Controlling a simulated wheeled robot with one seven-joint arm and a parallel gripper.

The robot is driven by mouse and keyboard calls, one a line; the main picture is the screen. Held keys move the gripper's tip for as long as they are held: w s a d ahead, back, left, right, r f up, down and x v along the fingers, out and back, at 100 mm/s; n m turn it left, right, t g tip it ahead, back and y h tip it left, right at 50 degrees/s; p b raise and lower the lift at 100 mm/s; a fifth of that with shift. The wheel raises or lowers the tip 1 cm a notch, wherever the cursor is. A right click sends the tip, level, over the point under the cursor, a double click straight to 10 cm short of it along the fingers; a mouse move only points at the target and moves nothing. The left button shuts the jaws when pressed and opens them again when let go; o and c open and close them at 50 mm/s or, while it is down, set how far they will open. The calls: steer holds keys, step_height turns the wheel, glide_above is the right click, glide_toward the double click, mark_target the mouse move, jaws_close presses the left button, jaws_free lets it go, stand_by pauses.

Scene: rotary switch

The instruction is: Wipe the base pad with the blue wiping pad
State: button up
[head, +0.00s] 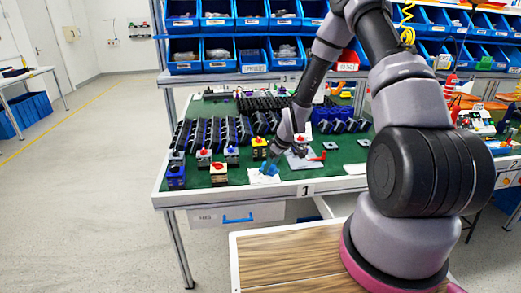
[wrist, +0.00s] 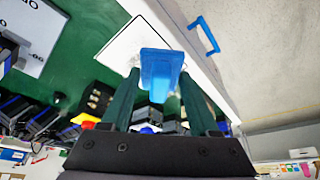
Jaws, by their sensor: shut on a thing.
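The blue wiping pad (wrist: 160,72) is between the two fingers of my gripper (wrist: 158,85) in the wrist view. My gripper is shut on it. In the head view the blue pad (head: 268,168) shows small at my gripper's tip, near the table's front edge. A white square with a dark outline, which looks like the base pad (wrist: 128,45), lies on the green table top beneath the blue pad. It also shows in the head view as a white patch (head: 262,178). I cannot tell whether the blue pad touches it.
Switch blocks with coloured knobs (head: 203,158) stand left of my gripper. A grey plate with a red handle (head: 318,156) lies to its right. Rows of dark parts (head: 215,132) are behind. The table's front rim (head: 230,196) is close, with a blue-handled drawer (head: 238,218) below.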

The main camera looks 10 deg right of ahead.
steer(key=shift+r, duration=1.25)
